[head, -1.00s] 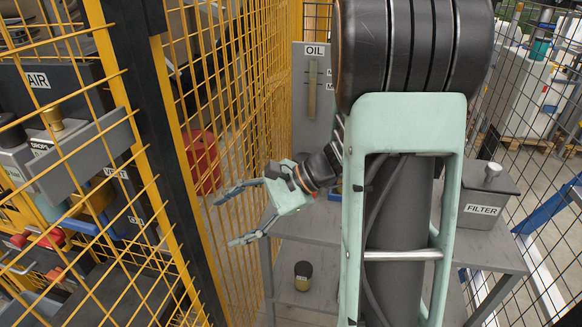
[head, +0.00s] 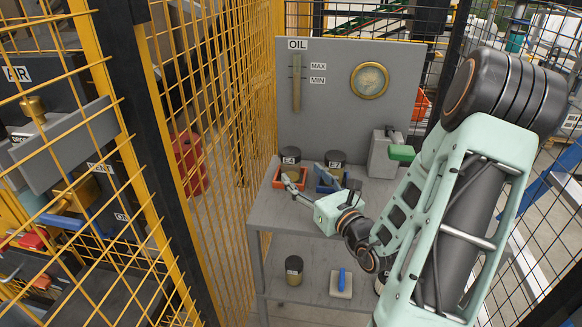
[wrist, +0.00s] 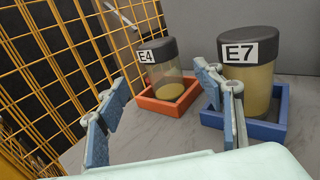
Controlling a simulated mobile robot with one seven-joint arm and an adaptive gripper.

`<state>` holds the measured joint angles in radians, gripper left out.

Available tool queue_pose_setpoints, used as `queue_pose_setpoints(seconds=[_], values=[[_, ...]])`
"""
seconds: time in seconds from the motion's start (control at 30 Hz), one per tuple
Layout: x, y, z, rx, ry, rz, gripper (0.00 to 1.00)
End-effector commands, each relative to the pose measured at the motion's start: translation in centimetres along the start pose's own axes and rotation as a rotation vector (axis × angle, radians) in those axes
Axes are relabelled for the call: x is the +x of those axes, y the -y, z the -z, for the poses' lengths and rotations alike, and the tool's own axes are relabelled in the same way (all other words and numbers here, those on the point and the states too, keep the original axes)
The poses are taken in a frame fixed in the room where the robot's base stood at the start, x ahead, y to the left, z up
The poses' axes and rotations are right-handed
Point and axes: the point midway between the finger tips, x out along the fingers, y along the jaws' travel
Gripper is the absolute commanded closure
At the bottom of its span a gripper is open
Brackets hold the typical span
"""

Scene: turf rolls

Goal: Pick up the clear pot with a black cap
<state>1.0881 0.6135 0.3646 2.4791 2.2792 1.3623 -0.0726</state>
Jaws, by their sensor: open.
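A clear pot with a black cap (wrist: 165,80), labelled E4, stands upright in an orange tray (wrist: 159,107). Yellow stuff shows only low inside it. A second black-capped pot (wrist: 246,85), labelled E7, stands in a blue tray (wrist: 273,129) to its right and looks filled with yellow. In the head view, the E4 pot (head: 290,156) and the E7 pot (head: 335,158) are at the back of the grey bench, partly behind my fingers. My gripper (wrist: 165,93) is open and empty. Its fingers spread in front of the pots, the right one overlapping the blue tray in the wrist view.
A yellow mesh fence (head: 235,110) runs close along the bench's left side. A grey panel (head: 335,110) with an oil gauge stands behind. A grey box (head: 385,158) is at right. The lower shelf holds another dark-capped pot (head: 294,270) and a blue-handled block (head: 341,284).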

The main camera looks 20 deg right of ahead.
Motion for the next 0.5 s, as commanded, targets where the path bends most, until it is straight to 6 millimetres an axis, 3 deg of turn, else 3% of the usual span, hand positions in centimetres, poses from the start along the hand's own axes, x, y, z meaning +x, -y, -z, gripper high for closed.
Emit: queue_pose_setpoints(seconds=[0.5], values=[[6.3, 0.3, -0.2, 0.0, 0.001, -0.003, 0.39]])
